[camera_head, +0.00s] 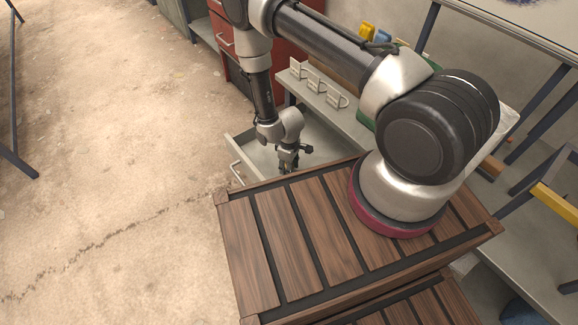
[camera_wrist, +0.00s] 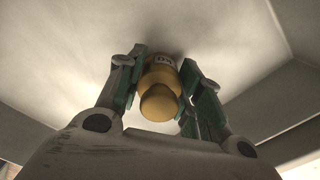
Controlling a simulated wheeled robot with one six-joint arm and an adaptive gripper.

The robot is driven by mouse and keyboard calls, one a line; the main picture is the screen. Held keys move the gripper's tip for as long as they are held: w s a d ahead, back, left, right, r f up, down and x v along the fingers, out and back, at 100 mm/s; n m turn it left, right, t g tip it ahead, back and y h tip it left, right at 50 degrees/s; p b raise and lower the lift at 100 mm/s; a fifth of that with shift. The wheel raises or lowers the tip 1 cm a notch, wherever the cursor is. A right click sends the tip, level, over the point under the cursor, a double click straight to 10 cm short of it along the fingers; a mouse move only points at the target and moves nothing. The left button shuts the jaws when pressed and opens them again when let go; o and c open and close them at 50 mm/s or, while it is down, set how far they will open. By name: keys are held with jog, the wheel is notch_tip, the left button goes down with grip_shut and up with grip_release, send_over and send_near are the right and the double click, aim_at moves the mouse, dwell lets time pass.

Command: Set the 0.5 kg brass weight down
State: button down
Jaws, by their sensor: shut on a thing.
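My gripper (camera_wrist: 160,92) is shut on the brass weight (camera_wrist: 159,103), with one finger on each side of it. The weight has a rounded knob towards the camera and a dark-lettered label on its body. A pale surface lies just beyond it in the wrist view; a soft shadow shows around the weight, and I cannot tell whether they touch. In the head view my gripper (camera_head: 289,160) points down inside an open light-grey drawer (camera_head: 247,153). The weight is not clearly visible there.
A red drawer cabinet (camera_head: 229,40) stands behind. A slatted wooden top (camera_head: 290,240) fills the front. The concrete floor (camera_head: 110,150) at left is mostly clear.

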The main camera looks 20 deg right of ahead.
jog(key=c, duration=1)
grip_release()
jog(key=shift+f, duration=0.1)
jog(key=shift+o, duration=0.2)
